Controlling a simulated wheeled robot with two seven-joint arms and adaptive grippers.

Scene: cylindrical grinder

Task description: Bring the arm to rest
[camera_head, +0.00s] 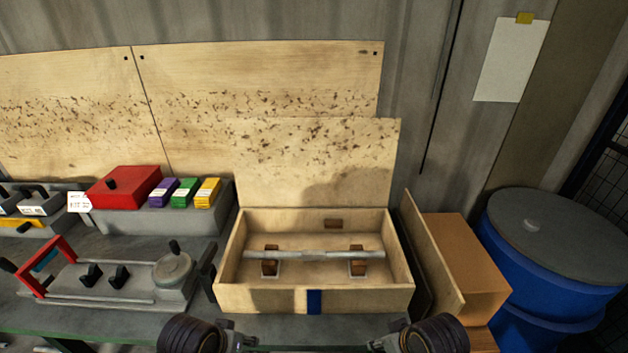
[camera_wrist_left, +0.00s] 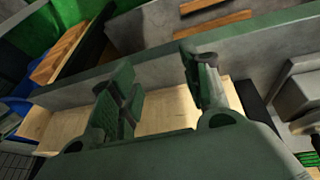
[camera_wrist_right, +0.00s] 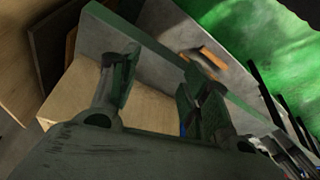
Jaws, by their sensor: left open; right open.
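My left gripper (camera_wrist_left: 158,68) is open in the left wrist view, with nothing between its two fingers. My right gripper (camera_wrist_right: 157,72) is open and empty in the right wrist view. In the head view both of my arms show only at the bottom edge, in front of an open wooden box (camera_head: 257,299), one near each of its front corners. A grey metal shaft (camera_head: 313,255) lies across two brown supports inside the box. Neither gripper is seen touching the box or the shaft; the fingers hardly show in the head view.
Left of the box stands a grey fixture with a red handle (camera_head: 58,253). Behind it are a red box (camera_head: 124,187) and purple, green and yellow small boxes (camera_head: 184,192). A cardboard box (camera_head: 462,250) and blue barrel (camera_head: 540,275) stand at the right.

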